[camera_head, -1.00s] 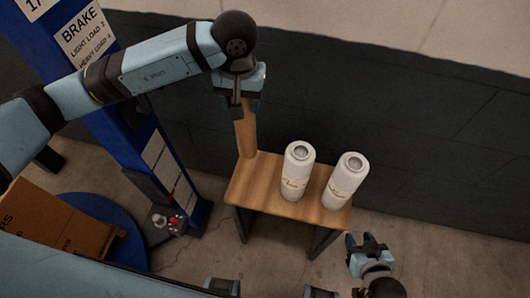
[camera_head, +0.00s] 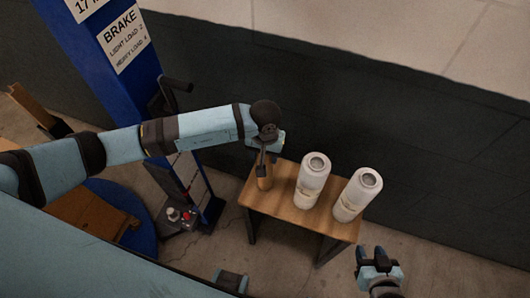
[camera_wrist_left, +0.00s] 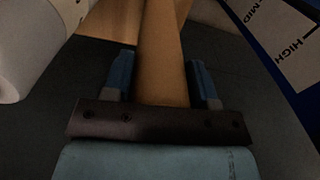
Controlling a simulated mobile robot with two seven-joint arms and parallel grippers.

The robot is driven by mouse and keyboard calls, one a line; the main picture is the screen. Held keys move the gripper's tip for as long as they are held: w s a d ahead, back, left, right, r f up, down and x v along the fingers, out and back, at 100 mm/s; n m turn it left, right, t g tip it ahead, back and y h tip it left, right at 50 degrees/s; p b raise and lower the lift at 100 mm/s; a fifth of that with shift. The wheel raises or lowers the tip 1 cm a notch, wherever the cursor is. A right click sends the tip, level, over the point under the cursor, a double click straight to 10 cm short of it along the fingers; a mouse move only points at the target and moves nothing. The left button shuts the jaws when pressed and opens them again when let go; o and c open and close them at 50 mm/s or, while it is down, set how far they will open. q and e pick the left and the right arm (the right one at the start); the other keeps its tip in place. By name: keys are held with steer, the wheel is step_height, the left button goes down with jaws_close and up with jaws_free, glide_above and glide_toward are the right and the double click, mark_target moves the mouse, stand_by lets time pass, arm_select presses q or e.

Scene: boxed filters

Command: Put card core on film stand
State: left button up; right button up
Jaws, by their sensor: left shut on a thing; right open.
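The card core (camera_head: 264,178) is a brown tube, held roughly upright over the left end of the wooden film stand (camera_head: 288,208). My left gripper (camera_head: 266,152) is shut on it from above and hides its upper part. Whether its lower end touches the top cannot be told. In the left wrist view the core (camera_wrist_left: 162,60) runs between the two blue fingers. Two white wrapped rolls, the left one (camera_head: 313,181) and the right one (camera_head: 356,195), stand on the middle and right of the stand. My right gripper (camera_head: 378,262) is open and empty, low at the right.
A blue column (camera_head: 112,85) with a brake sign (camera_head: 124,38) and a control box (camera_head: 180,220) stands left of the film stand. A dark wall (camera_head: 400,130) runs behind. Cardboard boxes (camera_head: 88,213) lie at the left. Floor is clear right of the stand.

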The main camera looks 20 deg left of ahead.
arm_select(q)
steer(key=shift+f, duration=0.4)
steer(key=shift+f, duration=0.2)
steer(key=o, duration=0.9)
steer(key=shift+o, duration=0.2)
steer(key=shift+r, duration=0.1)
